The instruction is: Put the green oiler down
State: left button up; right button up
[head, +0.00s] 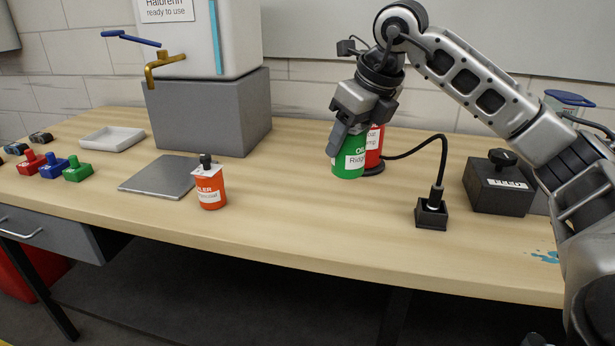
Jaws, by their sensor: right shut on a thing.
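The green oiler (348,160), with a white label, is upright towards the back of the table, right of the middle in the head view. My right gripper (352,122) comes down on it from above and is shut on its top, hiding that part. I cannot tell whether the oiler's bottom touches the table (300,205). A red container (375,146) with a white label stands close behind it on the right, partly hidden by the oiler and my gripper. My left gripper is not in view.
A black curved tube or cable runs right to a small black block (431,215). A black box (497,188) stands further right. An orange can (211,193) stands beside a grey plate (160,177). A grey block (208,112) carries the dispenser. The front middle is clear.

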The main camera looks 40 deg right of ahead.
jog(key=shift+w+a+f+p, duration=0.35)
jog(key=shift+w+a+f, duration=0.4)
jog(key=shift+w+f, duration=1.1)
jog(key=shift+w+a+f+p, duration=0.35)
jog(key=shift+w+a+f, duration=0.45)
jog(key=shift+w+f, duration=1)
jog(key=shift+w+a+f+p, duration=0.35)
jog(key=shift+w+a+f, duration=0.4)
jog(key=shift+w+f, duration=1.1)
jog(key=shift+s+f, duration=0.35)
jog(key=shift+s, duration=0.05)
